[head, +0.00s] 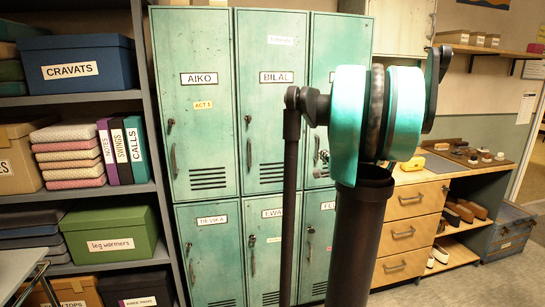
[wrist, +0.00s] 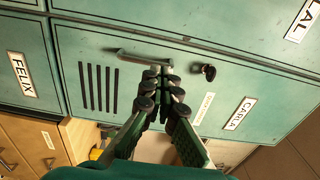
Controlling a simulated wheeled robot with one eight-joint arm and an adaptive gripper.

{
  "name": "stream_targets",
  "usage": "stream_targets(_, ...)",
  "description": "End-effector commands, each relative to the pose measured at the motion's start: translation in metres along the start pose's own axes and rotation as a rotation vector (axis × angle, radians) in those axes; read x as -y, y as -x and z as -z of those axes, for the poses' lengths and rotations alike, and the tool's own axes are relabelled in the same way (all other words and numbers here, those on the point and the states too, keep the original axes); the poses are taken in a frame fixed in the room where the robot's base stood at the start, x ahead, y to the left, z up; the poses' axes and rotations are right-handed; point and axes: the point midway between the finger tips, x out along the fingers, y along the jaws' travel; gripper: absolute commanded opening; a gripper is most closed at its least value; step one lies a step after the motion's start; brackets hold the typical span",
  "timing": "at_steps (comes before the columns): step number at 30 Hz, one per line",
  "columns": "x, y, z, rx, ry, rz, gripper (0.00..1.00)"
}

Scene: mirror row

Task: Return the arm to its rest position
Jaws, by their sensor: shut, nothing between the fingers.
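My arm (head: 375,110) rises in the middle of the head view, with turquoise joint covers and dark links, and hides part of the right-hand lockers. My gripper (wrist: 160,74) shows in the wrist view with its dark, jointed fingers together and nothing between them. It is in front of the green locker door labelled CARLA (wrist: 222,88), close to that door's handle (wrist: 150,59) in the picture. I cannot tell whether the fingers touch the door.
Green lockers (head: 207,120) stand behind my arm, doors shut where visible. A dark shelf unit (head: 146,150) with boxes is on the left. A wooden drawer unit (head: 410,235) and a bench (head: 470,170) are on the right. Some grey floor (head: 480,285) is clear at lower right.

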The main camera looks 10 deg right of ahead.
Motion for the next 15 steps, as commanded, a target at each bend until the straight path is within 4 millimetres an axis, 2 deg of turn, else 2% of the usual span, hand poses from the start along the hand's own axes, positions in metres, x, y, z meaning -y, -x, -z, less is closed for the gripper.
stream_targets(2,-0.002,0.001,-0.007,0.013,0.013,-0.007,0.0)
stream_targets(5,-0.012,0.006,-0.035,0.069,0.072,-0.041,0.0)
stream_targets(8,-0.033,0.02,-0.083,0.173,0.186,-0.108,0.0)
stream_targets(9,-0.045,0.029,-0.106,0.225,0.244,-0.142,0.0)
stream_targets(11,-0.065,0.046,-0.139,0.307,0.335,-0.197,0.0)
stream_targets(12,-0.08,0.059,-0.16,0.362,0.397,-0.236,0.0)
stream_targets(15,-0.12,0.097,-0.203,0.495,0.557,-0.336,0.0)
